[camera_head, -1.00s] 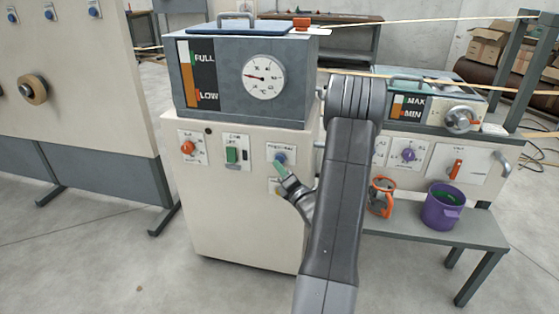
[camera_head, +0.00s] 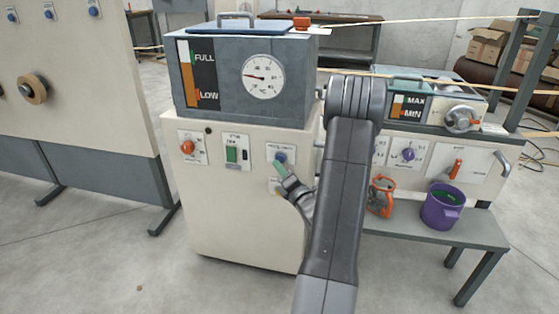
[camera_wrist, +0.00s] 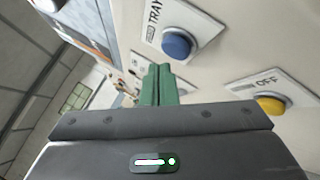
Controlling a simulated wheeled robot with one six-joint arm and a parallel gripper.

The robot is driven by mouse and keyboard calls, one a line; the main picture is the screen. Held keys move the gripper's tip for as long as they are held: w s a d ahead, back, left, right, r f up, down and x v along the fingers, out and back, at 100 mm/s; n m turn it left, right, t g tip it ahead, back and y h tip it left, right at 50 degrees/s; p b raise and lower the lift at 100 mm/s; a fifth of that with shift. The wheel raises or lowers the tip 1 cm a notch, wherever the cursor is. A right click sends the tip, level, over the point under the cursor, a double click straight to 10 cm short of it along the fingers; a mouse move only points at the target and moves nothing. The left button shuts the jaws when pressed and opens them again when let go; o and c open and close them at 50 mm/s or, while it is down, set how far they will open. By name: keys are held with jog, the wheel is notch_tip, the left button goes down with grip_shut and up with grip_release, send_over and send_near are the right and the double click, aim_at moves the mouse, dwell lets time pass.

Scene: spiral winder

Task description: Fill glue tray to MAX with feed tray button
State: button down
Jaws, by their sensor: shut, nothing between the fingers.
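The blue feed tray button (camera_head: 281,157) is on the front panel of the cream cabinet. In the wrist view the blue button (camera_wrist: 176,45) sits on a white plate reading TRAY. My gripper (camera_head: 281,168) is shut and empty, its green fingertips just at the button. In the wrist view the fingertips (camera_wrist: 160,72) are close below and left of the button; I cannot tell whether they touch it. The glue tray (camera_head: 425,90) is at the right with a MAX/MIN gauge (camera_head: 398,106). The gauge shows orange low and white above; its exact level is too small to read.
A yellow OFF button (camera_wrist: 271,104) is below the blue one. A tank (camera_head: 225,85) with a FULL/LOW gauge and dial stands on the cabinet. An orange-handled container (camera_head: 381,198) and purple bucket (camera_head: 441,207) stand on a grey bench (camera_head: 430,232) at right.

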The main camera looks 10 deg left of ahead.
jog(key=shift+w, duration=0.1)
dwell(0.7)
jog(key=shift+w, duration=0.3)
jog(key=shift+w, duration=0.45)
dwell(6.5)
